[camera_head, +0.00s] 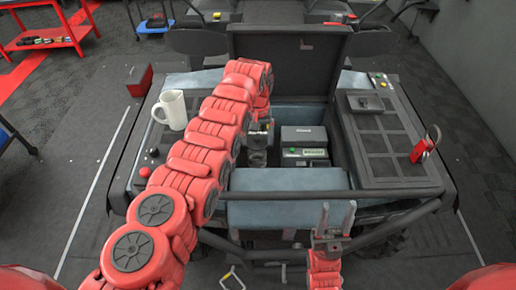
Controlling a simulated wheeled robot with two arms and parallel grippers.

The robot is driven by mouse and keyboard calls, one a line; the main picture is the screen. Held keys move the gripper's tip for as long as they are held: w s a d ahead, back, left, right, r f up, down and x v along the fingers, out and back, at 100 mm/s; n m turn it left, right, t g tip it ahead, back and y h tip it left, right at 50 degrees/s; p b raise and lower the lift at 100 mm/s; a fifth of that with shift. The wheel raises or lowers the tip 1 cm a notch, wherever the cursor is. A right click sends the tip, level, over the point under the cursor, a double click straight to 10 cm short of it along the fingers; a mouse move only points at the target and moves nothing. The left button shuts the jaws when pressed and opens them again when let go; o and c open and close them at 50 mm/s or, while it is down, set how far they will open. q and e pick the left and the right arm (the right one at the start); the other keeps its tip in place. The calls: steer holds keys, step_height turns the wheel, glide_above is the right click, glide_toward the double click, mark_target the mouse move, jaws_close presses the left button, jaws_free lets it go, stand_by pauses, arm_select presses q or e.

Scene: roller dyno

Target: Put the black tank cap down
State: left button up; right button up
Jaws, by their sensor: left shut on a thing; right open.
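My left arm arches over the machine, and its gripper (262,122) points down into the open bay. It is shut on a small dark thing, apparently the black tank cap, mostly hidden by the gripper and arm. A dark, glassy, tank-like cylinder (257,158) stands just below it; I cannot tell whether the two touch. My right gripper (334,222) is open and empty, its fingers pointing up at the machine's near edge.
A raised black lid (285,65) stands behind the bay. Dark boxes (304,137) sit inside it. A white mug (173,109) and red button (145,172) are on the left deck. A red-handled item (422,148) and black square piece (366,103) are on the right deck.

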mark_target(257, 137)
arm_select(q)
steer(key=shift+r, duration=0.1)
step_height(257, 137, up, 6)
steer(key=shift+r+b, duration=0.25)
steer(key=shift+b, duration=0.55)
steer(key=a+r, duration=0.1)
steer(key=a, duration=0.9)
steer(key=a+r, duration=0.1)
steer(key=a, duration=0.5)
steer(key=shift+s+a+r+b, duration=0.1)
steer(key=shift+s+r+b, duration=0.2)
steer(key=shift+s, duration=0.1)
steer(key=shift+s+a, duration=0.2)
steer(key=shift+a, duration=0.2)
